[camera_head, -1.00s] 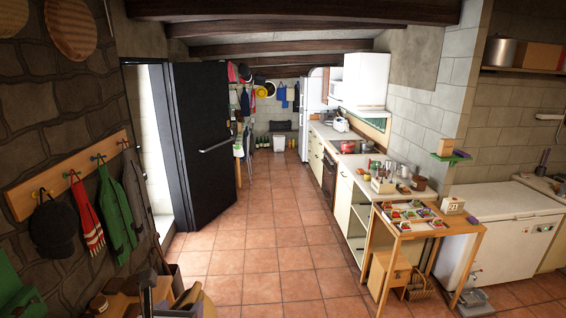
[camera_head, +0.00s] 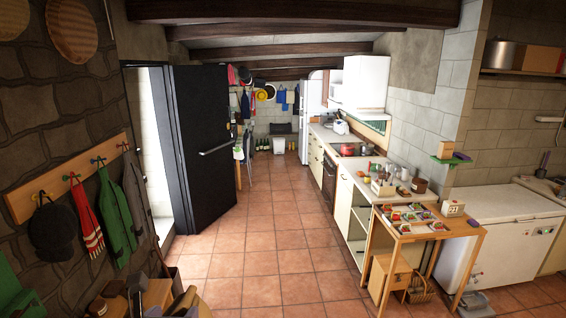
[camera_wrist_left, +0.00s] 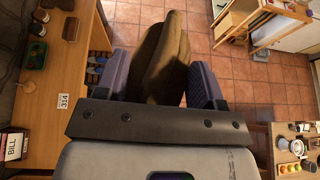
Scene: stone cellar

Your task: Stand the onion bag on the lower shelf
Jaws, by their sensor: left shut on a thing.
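My left gripper (camera_wrist_left: 163,78) shows in the left wrist view. Its two purple pads are shut on a brown bag (camera_wrist_left: 165,50), one pad on each side. The bag points away from the wrist, over the tiled floor, and its lower end is hidden behind the gripper. In the head view, dark and brown shapes crowd the lower left, and I cannot clearly pick the bag out there. I cannot tell which shelf is the lower one. An open white shelf unit (camera_head: 360,222) stands at the right. My right gripper is in neither view.
A small wooden table (camera_head: 465,233) holds several little trays, with a wooden box (camera_head: 390,277) and a basket (camera_head: 419,290) beneath. A white chest freezer (camera_head: 505,215) stands to its right. The tiled floor (camera_head: 265,235) in the middle is clear.

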